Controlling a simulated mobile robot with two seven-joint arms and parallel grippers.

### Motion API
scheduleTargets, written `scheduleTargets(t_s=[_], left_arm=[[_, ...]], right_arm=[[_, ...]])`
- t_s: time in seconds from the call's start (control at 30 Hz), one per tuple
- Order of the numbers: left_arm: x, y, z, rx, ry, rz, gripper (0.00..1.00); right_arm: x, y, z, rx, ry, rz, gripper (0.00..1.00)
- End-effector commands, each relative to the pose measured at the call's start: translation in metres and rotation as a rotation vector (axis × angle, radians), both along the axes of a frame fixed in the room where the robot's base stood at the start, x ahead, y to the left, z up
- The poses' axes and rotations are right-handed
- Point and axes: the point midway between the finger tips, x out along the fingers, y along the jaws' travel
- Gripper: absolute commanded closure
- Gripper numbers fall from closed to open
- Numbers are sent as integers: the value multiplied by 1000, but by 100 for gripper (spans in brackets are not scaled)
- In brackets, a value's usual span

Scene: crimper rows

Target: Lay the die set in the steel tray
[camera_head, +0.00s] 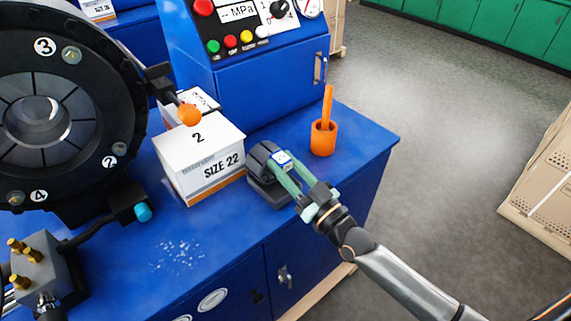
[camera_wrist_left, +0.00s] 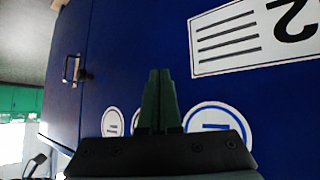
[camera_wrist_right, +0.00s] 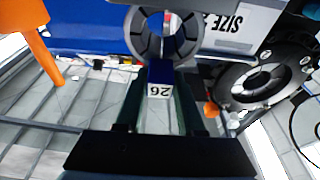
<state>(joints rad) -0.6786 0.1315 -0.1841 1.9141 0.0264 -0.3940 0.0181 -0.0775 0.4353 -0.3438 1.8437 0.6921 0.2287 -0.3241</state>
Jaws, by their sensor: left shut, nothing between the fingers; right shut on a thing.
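The die set (camera_head: 262,158) is a dark segmented ring, upright over a dark grey block-like base (camera_head: 268,193) on the blue bench. My right gripper (camera_head: 287,168) is shut on its blue tab, which carries a white label. In the right wrist view, the label reads 26 between the fingers, with the ring (camera_wrist_right: 142,42) just beyond. I cannot tell whether the ring touches the base. No steel tray is clearly seen. My left gripper (camera_wrist_left: 160,72) is shut and empty in front of a blue panel with round labels, and is not made out in the head view.
A white SIZE 22 box (camera_head: 205,160) stands left of the die set. An orange cup (camera_head: 322,140) with an upright orange stick stands to its right. The big black crimper head (camera_head: 110,100) is at left. White specks (camera_head: 180,254) lie on the bare bench front (camera_head: 215,235).

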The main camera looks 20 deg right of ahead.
Motion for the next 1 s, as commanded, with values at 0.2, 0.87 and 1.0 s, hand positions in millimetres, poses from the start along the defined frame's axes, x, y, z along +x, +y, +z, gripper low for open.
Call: scheduleTargets(t_s=[0.2,0.87,1.0], left_arm=[[0,0,-4,0,0,0,100],[0,0,-11,0,0,0,100],[0,0,-11,0,0,0,100]], right_arm=[[1,-1,3,6,-21,-2,100],[0,0,-8,6,-15,-1,48],[0,0,-11,4,-9,-1,32]])
